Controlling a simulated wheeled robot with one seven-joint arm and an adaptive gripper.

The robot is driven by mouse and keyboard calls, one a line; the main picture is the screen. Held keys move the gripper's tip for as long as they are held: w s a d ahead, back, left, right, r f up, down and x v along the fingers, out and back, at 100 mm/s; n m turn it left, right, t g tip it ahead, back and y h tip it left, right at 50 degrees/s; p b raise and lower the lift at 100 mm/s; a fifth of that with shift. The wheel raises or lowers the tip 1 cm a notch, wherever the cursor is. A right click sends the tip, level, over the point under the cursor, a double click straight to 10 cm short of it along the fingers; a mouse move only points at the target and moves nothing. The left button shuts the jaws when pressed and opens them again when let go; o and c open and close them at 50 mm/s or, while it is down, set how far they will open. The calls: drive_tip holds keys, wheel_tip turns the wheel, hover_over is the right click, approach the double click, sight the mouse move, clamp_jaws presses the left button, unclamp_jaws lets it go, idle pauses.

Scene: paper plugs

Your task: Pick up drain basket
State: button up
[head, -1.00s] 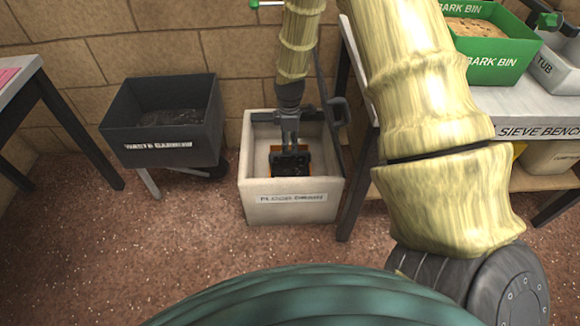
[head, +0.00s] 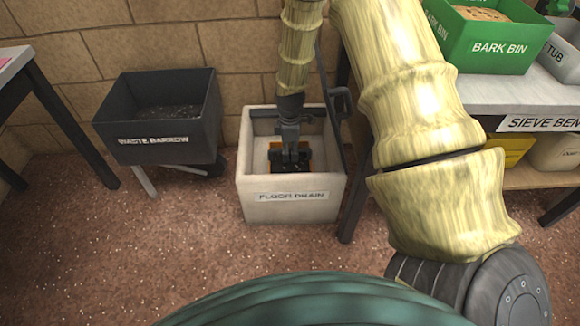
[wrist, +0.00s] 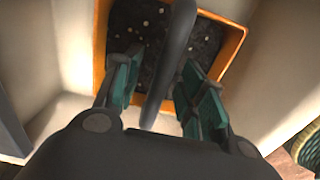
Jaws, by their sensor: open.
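The drain basket is an orange-rimmed box (wrist: 101,45) with dark, speckled contents and a thick dark handle (wrist: 169,70) arching over it in the wrist view. In the head view its orange side (head: 275,165) shows partly, inside the pale box labelled FLOOR DRAIN (head: 262,212). My gripper (head: 289,163) reaches down into the drain box from above. In the wrist view my gripper (wrist: 160,78) is open, with one teal-padded finger on each side of the handle. Gaps show between handle and fingers.
The drain's pale walls surround the basket closely. A dark WASTE BARROW (head: 155,141) stands to the left. The sieve bench (head: 475,95) with a green BARK BIN (head: 490,47) stands to the right. Speckled floor in front is clear.

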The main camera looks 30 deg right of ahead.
clamp_jaws()
drive_tip(key=shift+r, duration=0.15)
drive_tip(key=shift+r+p, duration=0.5)
drive_tip(key=shift+p, duration=0.15)
drive_tip(key=shift+w+a+r+p, duration=0.1)
drive_tip(key=shift+a+r+p, duration=0.1)
drive_tip(key=shift+p, duration=0.1)
drive_tip(key=a, duration=0.1)
drive_tip(key=w+a+p, duration=0.2)
drive_tip(key=shift+r, duration=0.25)
wheel_tip(320, 180, up, 13)
drive_tip(key=p, duration=0.5)
drive_tip(key=s+a+r+m, duration=0.2)
drive_tip(key=a+r+m, duration=0.4)
drive_tip(key=a, duration=0.4)
drive_tip(key=s+a+r+m, duration=0.3)
drive_tip(key=a+r+m, duration=0.3)
drive_tip(key=a, duration=0.4)
wheel_tip(320, 180, up, 20)
drive_tip(key=s+p, duration=0.2)
drive_tip(key=p, duration=3.3)
drive_tip(key=shift+s+d+r, duration=0.25)
drive_tip(key=shift+s+d, duration=0.1)
